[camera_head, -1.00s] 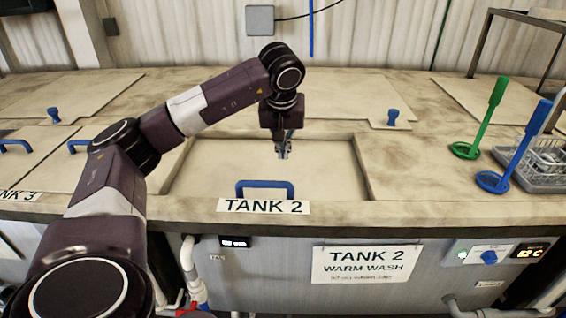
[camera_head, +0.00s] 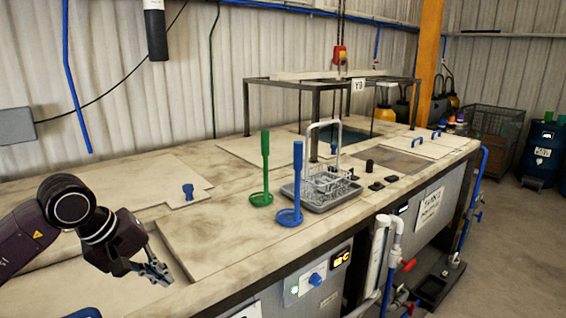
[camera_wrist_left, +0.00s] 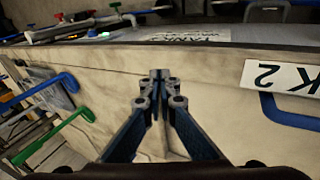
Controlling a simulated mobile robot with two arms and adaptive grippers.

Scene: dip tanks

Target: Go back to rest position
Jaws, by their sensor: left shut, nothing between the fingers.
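My left gripper (camera_head: 157,272) comes in at the lower left of the head view, above the worn beige bench top (camera_head: 240,225). It is shut with nothing between its fingers. In the left wrist view its fingertips (camera_wrist_left: 159,75) meet in front of the bench top. A blue handle and a white label (camera_wrist_left: 278,77) ending in "K 2" lie to the right there. My right gripper does not show in either view.
A green paddle (camera_head: 264,170) and a blue paddle (camera_head: 296,185) stand by a grey tray with a wire basket (camera_head: 328,180). A dark metal frame (camera_head: 315,95) rises behind them. A blue knob (camera_head: 188,191) sits on a lid. Open floor (camera_head: 515,240) lies at the right.

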